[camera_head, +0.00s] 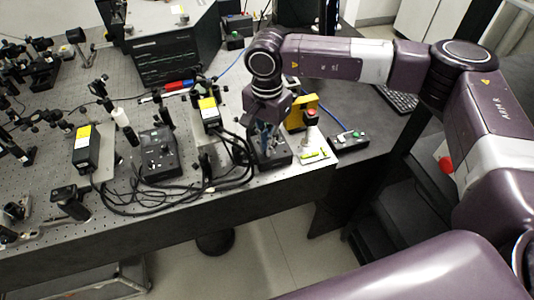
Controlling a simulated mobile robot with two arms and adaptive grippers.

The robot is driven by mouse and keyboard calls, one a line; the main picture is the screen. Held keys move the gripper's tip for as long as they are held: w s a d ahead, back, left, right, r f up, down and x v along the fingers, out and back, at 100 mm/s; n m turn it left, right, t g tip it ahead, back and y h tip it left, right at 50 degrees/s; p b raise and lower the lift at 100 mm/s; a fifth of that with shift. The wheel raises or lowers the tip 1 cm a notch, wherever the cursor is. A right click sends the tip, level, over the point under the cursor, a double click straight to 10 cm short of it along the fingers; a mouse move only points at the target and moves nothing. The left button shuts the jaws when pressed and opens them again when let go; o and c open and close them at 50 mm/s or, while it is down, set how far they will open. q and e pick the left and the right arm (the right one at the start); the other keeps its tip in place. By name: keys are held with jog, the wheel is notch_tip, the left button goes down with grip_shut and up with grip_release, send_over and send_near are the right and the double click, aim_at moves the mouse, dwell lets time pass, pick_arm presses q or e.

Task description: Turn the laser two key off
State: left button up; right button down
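My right gripper (266,146) points down over a black controller box (281,160) near the front edge of the optical bench, in the head view. Its fingers are small and dark and cover part of the box's top. I cannot tell whether they are open, shut or touching a key. A second black controller box (157,165) with knobs stands further left. The key of laser two is not clearly visible, and no label shows which box is its controller. My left gripper is not in view.
Two laser heads with yellow labels (86,146) (209,112) stand on the perforated bench (205,209). Black cables loop along its front. A yellow piece (302,113), a small button box (348,141) and a keyboard (398,99) lie right of the gripper. Optical mounts crowd the left.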

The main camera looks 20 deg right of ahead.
jog(key=n+b, duration=0.2)
jog(key=b, duration=0.1)
jog(key=n+b, duration=0.3)
jog(key=shift+f+n, duration=0.2)
jog(key=shift+n, duration=0.1)
jog(key=n+b, duration=0.2)
jog(key=n, duration=0.1)
jog(key=shift+r, duration=0.1)
jog(key=shift+r+n+b, duration=0.1)
jog(key=shift+n+b, duration=0.7)
jog(key=shift+n, duration=0.1)
jog(key=shift+r, duration=0.1)
jog(key=c, duration=2.2)
grip_release()
jog(key=shift+o, duration=0.2)
notch_tip(320, 180, up, 12)
